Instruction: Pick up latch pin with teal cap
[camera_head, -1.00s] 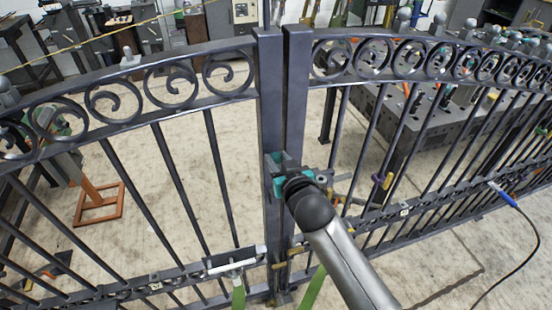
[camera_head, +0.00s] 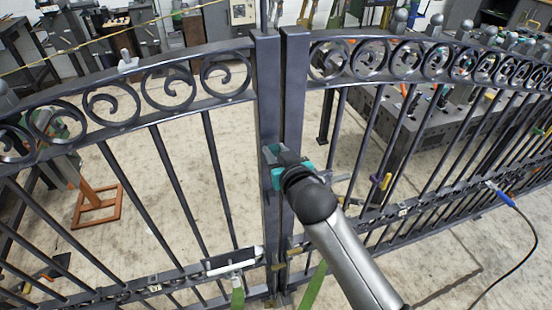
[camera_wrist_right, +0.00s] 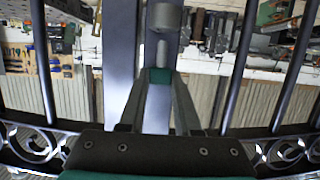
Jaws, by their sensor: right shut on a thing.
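The latch pin with teal cap shows in the right wrist view, its teal cap (camera_wrist_right: 160,76) between my fingertips and a grey shaft (camera_wrist_right: 162,52) beyond it. The shaft points toward a grey cylinder (camera_wrist_right: 164,18); I cannot tell whether the two touch. My right gripper (camera_wrist_right: 158,82) is shut on the cap. In the head view my right gripper (camera_head: 276,160) is at the gate's two middle posts, and the wrist hides most of the pin. My left gripper is in neither view.
The dark left gate leaf (camera_head: 160,85) and right gate leaf (camera_head: 420,70) meet at the middle posts. A white-handled piece (camera_head: 233,260) lies along the lower left rail. A blue-handled tool with a black cable (camera_head: 503,196) hangs at the right. Workbenches stand behind.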

